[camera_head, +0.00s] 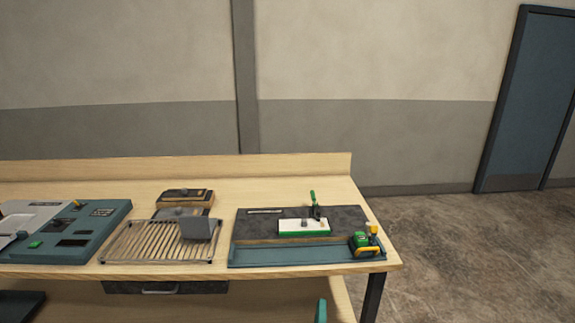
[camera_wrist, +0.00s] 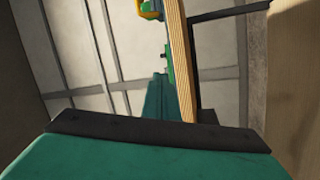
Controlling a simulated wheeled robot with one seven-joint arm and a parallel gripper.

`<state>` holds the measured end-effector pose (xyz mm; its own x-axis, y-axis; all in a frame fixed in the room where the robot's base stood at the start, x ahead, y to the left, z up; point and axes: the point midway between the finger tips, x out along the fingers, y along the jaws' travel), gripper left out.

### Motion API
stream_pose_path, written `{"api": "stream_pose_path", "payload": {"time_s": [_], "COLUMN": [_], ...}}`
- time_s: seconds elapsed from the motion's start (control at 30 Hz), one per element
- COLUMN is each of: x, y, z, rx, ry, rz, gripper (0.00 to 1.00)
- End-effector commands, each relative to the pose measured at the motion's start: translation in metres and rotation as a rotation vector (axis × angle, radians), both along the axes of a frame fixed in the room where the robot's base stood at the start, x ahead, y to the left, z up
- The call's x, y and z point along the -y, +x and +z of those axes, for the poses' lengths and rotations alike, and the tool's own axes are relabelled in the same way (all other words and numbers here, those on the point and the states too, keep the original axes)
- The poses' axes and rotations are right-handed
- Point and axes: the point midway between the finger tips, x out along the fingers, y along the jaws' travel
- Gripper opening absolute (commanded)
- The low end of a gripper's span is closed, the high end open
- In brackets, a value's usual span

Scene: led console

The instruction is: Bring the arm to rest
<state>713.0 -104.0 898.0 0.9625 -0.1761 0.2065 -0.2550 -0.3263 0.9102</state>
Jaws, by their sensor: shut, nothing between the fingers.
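My gripper (camera_wrist: 160,132) fills the bottom of the wrist view as a teal body with a dark front strip. It is shut and empty. The separate fingers are hard to make out. In the head view only a small teal piece, seemingly of my arm (camera_head: 321,311), shows at the bottom edge, in front of the workbench (camera_head: 300,172). In the wrist view the wooden bench edge (camera_wrist: 180,60) stands nearly upright beyond my gripper, apart from it.
A teal console (camera_head: 97,240) lies at the bench's left, a slatted rack (camera_head: 150,243) in the middle. At the right, a dark board with a blue tray (camera_head: 300,255) bears a white-green block (camera_head: 303,227) and a green-yellow device (camera_head: 361,242). Floor right of the bench is clear.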

Motion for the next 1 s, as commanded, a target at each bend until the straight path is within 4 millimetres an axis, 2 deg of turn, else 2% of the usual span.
{"api": "stream_pose_path", "payload": {"time_s": [0.03, 0.2, 0.37, 0.5, 0.73, 1.0], "x": [-0.022, -0.073, -0.109, -0.132, -0.152, -0.146], "y": [-0.013, -0.060, -0.114, -0.167, -0.260, -0.369], "z": [-0.006, -0.020, -0.036, -0.051, -0.068, -0.071], "rx": [0.008, 0.028, 0.026, 0.009, -0.042, -0.129], "ry": [0.081, 0.323, 0.527, 0.688, 0.907, 1.090], "rz": [0.020, 0.065, 0.092, 0.106, 0.115, 0.116], "gripper": [0.00, 0.00, 0.00, 0.00, 0.00, 0.00]}}
